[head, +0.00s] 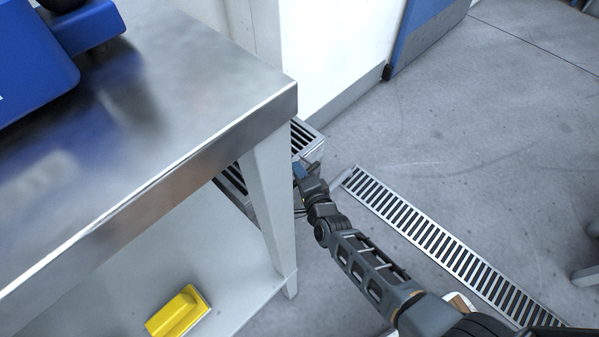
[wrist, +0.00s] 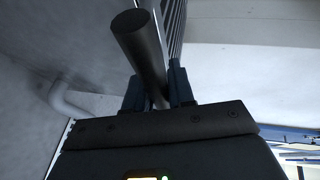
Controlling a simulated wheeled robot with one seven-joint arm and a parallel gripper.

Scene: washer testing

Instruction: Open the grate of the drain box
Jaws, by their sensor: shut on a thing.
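The drain box (head: 316,153) is a metal box on the floor behind the table, with a dark slotted grate (head: 302,137) on top. The table's leg and top hide much of it. My gripper (head: 302,172) is at the near right side of the box. In the wrist view, my gripper (wrist: 155,88) is shut on a dark round bar (wrist: 140,50), which looks like a handle. The slats of the grate (wrist: 173,25) show just beyond it. I cannot tell whether the grate is lifted at all.
The steel-topped table (head: 200,150) stands close left of my arm, its white leg (head: 266,200) near my gripper. A yellow object (head: 178,313) lies on the lower shelf. A pale bent pipe (wrist: 72,105) is beside the box. A slotted floor drain (head: 440,243) runs to the right.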

